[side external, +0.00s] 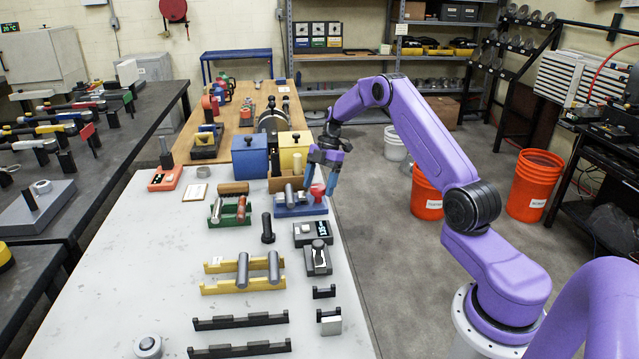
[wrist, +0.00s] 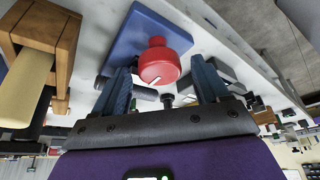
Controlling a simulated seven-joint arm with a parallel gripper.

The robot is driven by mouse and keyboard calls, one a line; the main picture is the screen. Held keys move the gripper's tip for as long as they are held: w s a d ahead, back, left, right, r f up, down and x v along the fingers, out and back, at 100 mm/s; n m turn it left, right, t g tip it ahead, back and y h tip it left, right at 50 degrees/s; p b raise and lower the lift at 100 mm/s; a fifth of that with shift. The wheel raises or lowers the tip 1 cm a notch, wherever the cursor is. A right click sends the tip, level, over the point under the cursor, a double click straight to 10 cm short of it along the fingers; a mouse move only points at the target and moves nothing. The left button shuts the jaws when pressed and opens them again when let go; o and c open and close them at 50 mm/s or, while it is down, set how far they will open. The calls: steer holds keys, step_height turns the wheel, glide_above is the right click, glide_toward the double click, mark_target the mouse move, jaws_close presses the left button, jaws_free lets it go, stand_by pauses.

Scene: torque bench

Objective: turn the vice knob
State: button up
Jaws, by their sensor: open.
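The vice knob (wrist: 164,62) is red and round with a white mark on its face. It is on a blue vice base (wrist: 140,32). In the side view the red knob (side external: 317,191) shows at the right of the blue vice base (side external: 300,210), near the table's right edge. My gripper (wrist: 162,75) is open, with one dark blue finger on each side of the knob in the wrist view. There are visible gaps between the fingers and the knob.
A wooden block (wrist: 62,45) with a yellow piece is left of the vice in the wrist view. Blue (side external: 249,156) and yellow (side external: 294,152) boxes stand behind the vice. A green rack (side external: 229,213) is to its left. A grey device (side external: 318,257) lies in front.

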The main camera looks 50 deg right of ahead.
steer(key=c, duration=1)
